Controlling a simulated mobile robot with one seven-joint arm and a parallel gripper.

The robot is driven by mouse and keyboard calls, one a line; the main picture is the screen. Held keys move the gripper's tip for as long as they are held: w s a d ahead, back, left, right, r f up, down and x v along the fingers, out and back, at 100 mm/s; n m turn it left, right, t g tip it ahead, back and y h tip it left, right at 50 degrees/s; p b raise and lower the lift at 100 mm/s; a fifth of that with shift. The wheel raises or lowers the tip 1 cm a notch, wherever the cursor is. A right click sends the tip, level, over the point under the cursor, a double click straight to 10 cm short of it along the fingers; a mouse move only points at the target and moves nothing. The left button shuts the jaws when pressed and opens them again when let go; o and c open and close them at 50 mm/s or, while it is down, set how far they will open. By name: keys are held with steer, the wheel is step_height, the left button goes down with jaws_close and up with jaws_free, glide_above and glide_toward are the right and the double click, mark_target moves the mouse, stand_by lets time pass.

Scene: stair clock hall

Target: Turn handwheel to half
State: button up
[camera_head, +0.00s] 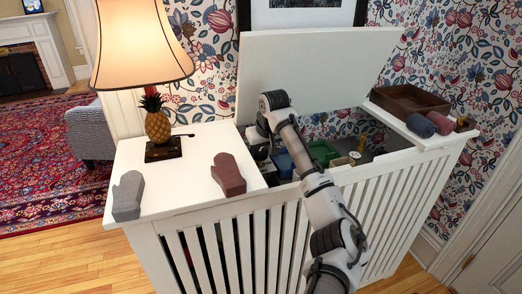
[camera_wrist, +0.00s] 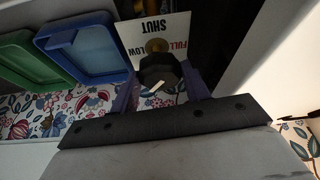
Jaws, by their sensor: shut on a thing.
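In the wrist view a dark handwheel (camera_wrist: 163,68) with a pale pointer mark sits in front of a white label plate (camera_wrist: 158,28). The plate reads SHUT, FULL and LOW upside down, with a brass-coloured round part above the wheel. My gripper (camera_wrist: 160,84) has one finger on each side of the wheel and is shut on it. The pale mark slants on the wheel; I cannot tell which label it matches. In the head view my arm reaches into the open white slatted cabinet (camera_head: 230,212), and the wheel and fingertips cannot be made out.
Blue (camera_wrist: 85,45) and green (camera_wrist: 35,60) bins stand left of the wheel. The raised white lid (camera_head: 310,70) stands behind my arm. A lamp (camera_head: 158,125) and two oven mitts (camera_head: 228,175) are on the cabinet top. A brown tray (camera_head: 410,100) and rolled cloths are at right.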

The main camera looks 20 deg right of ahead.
steer(key=shift+n+p, duration=0.3)
steer(key=n+y+p, duration=0.1)
steer(key=n+p, duration=0.2)
steer(key=shift+d+r+g, duration=0.1)
steer(key=shift+r+g, duration=0.05)
steer(key=shift+g, duration=0.25)
steer(key=shift+w+d+n+g+y+p, duration=0.15)
steer(key=shift+n+y+p, duration=0.3)
steer(key=shift+n, duration=0.55)
steer(key=shift+s+a+n+g+y+p, duration=0.1)
steer(key=shift+n+g+y+p, duration=0.25)
steer(key=shift+n, duration=0.65)
steer(key=shift+f, duration=0.2)
steer(key=o, duration=0.7)
steer(key=shift+d+r, duration=0.1)
steer(key=b+v, duration=0.2)
steer(key=v, duration=1.1)
steer(key=shift+d+r+b, duration=0.15)
steer(key=shift+r+b, duration=0.15)
steer(key=shift+b, duration=0.05)
